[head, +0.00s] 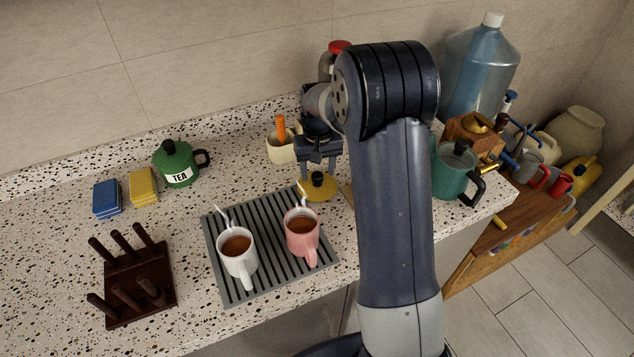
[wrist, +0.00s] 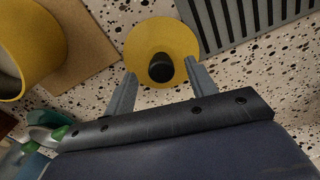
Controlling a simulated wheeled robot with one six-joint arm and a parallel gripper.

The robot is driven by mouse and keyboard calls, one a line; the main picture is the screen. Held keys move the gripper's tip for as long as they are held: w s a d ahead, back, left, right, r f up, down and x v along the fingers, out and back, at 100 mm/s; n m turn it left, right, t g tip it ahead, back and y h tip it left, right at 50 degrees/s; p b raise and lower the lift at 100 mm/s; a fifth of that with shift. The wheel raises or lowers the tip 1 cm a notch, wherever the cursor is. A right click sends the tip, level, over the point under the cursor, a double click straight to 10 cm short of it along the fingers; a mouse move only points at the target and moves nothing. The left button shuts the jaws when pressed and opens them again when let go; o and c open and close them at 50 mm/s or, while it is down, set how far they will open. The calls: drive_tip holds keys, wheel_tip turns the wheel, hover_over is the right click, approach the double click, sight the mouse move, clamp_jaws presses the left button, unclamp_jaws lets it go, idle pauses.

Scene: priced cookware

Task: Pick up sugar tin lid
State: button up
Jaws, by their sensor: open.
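The sugar tin lid (head: 319,190) is a round yellow disc with a black knob. It lies on the speckled counter beside the striped mat's back right corner. It also shows in the wrist view (wrist: 150,38). My gripper (head: 318,168) is open and empty, pointing down just above the lid. In the wrist view my gripper's fingers (wrist: 161,70) appear on either side of the black knob, apart from it. A yellow open tin (wrist: 40,40) stands on a tan board at the left of the wrist view; my arm hides it in the head view.
The grey striped mat (head: 226,272) carries a white mug (head: 237,262) and a pink mug (head: 302,247). A cream pot (head: 283,152) stands behind left of my gripper. A green pot (head: 452,180) is right of my arm.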

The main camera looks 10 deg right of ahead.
sight(318, 175)
drive_tip(key=shift+f, duration=1.6)
drive_tip(key=shift+c, duration=0.2)
clamp_jaws()
